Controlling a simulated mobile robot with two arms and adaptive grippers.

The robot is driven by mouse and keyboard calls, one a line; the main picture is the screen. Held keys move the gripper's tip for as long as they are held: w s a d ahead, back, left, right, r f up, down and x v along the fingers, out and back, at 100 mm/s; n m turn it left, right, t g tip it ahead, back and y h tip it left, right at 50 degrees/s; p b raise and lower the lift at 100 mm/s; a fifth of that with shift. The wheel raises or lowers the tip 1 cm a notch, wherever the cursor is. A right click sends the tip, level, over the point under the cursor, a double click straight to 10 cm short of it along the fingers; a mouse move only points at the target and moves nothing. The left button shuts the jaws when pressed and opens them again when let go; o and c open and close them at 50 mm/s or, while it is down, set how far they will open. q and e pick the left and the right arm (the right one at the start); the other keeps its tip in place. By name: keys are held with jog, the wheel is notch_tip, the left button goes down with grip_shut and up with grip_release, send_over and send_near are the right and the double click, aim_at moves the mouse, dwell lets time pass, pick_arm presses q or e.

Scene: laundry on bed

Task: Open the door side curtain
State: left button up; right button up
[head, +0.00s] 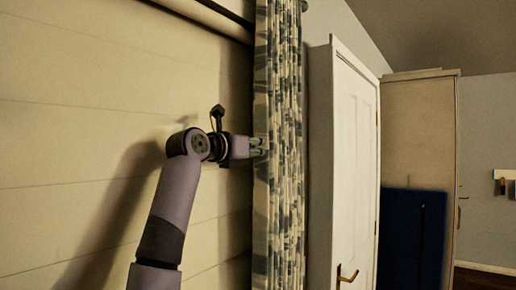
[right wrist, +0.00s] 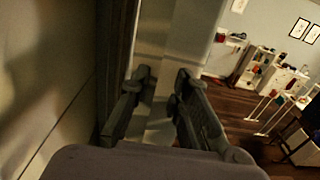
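The door side curtain (head: 283,150), patterned in grey-green and cream, hangs in narrow vertical folds in the middle of the head view, just left of the white door. My right gripper (head: 258,147) is at the curtain's left edge, pointing right, with its fingertips against or just in front of the cloth; I cannot tell if they touch. In the right wrist view the two fingers (right wrist: 162,74) stand apart, with a pale upright surface between and beyond them that I cannot identify. My left gripper is not in view.
A pale panelled surface (head: 90,120) fills the left, close to my right arm. Right of the curtain stand a white door (head: 352,150) with a brass handle, a tall cabinet (head: 420,130) and a dark blue panel (head: 411,240). The right wrist view shows shelves (right wrist: 262,65) across open floor.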

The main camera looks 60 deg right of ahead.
jog(key=shift+o, duration=0.8)
jog(key=w+a, duration=0.1)
jog(key=a, duration=1.1)
jog(key=shift+w, duration=0.15)
jog(key=shift+f, duration=0.1)
